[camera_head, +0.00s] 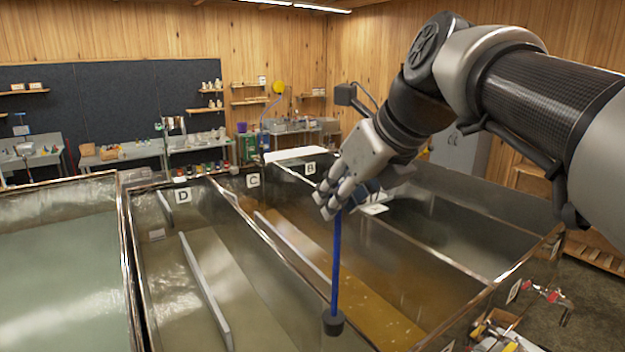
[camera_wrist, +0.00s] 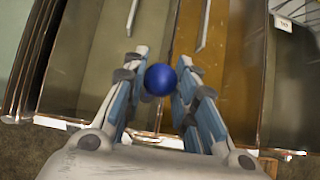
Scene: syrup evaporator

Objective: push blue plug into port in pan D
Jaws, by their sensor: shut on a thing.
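My gripper (camera_head: 334,200) is shut on the top of the blue plug (camera_head: 337,262), a long blue rod with a dark, thick lower end. The rod hangs upright in front of the amber pan in the head view. In the wrist view the plug's round blue top (camera_wrist: 160,79) sits between the fingers of my gripper (camera_wrist: 158,88). Pan D (camera_head: 205,250), marked by a white D label (camera_head: 183,196), lies left of the plug and holds pale liquid and a long grey divider. I cannot make out a port in pan D.
Pans labelled C (camera_head: 253,180) and B (camera_head: 310,168) lie to the right of pan D, with metal walls between them. A large pan of greenish liquid (camera_head: 60,260) is at the left. Red-handled valves (camera_head: 548,294) stick out at the front right.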

